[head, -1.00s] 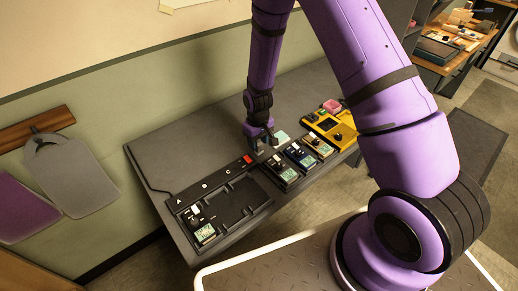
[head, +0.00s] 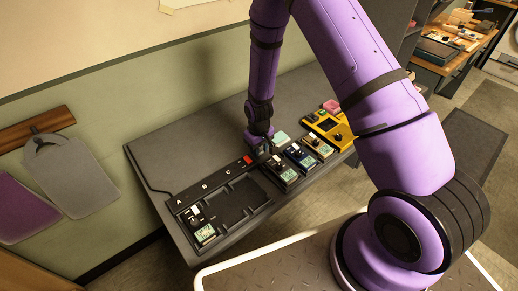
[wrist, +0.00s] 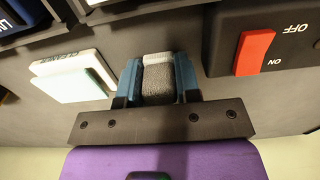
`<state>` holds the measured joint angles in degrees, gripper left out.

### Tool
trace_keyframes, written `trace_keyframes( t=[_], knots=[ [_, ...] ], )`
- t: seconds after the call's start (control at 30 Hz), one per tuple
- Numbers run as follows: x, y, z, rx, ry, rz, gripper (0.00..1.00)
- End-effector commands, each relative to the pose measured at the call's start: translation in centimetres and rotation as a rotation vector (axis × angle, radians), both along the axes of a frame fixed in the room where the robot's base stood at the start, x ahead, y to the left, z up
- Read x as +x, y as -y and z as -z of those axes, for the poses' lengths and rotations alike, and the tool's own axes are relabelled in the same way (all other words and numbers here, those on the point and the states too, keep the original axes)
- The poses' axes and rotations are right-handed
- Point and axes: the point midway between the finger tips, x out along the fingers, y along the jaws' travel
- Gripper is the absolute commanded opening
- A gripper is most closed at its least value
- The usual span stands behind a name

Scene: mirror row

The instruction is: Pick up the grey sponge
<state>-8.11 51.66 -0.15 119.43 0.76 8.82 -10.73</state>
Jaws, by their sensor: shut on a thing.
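The grey sponge (wrist: 159,84) sits between the two blue-grey fingers of my gripper (wrist: 158,73) in the wrist view. It has a speckled grey face and a paler strip along its far edge. The fingers touch both of its sides, so my gripper is shut on it. In the head view my gripper (head: 262,150) is low at the tabletop, just right of the red switch, and the sponge is mostly hidden there. I cannot tell whether the sponge still touches the table.
A black pedalboard (head: 228,204) with a red switch (wrist: 254,53) lies close on one side. A pale block (wrist: 72,82) lies close on the other. Several pedals (head: 301,156), a yellow unit (head: 328,128) and a pink block (head: 331,106) stand to the right. The table's back left (head: 185,150) is clear.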

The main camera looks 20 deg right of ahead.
Motion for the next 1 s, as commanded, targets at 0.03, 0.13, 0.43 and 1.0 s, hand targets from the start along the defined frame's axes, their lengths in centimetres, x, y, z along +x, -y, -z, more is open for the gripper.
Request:
trace_keyframes(
  t=[0.03,0.13,0.43,1.0],
  knots=[
    [0.0,0.0,-0.1,0.000,0.000,0.000,0.05],
    [0.0,0.0,-0.5,0.000,0.001,0.000,0.05],
    [0.1,0.0,-4.3,0.000,0.003,0.000,0.05],
    [0.0,0.0,-10.0,-0.001,-0.002,0.000,0.05]
  ],
)
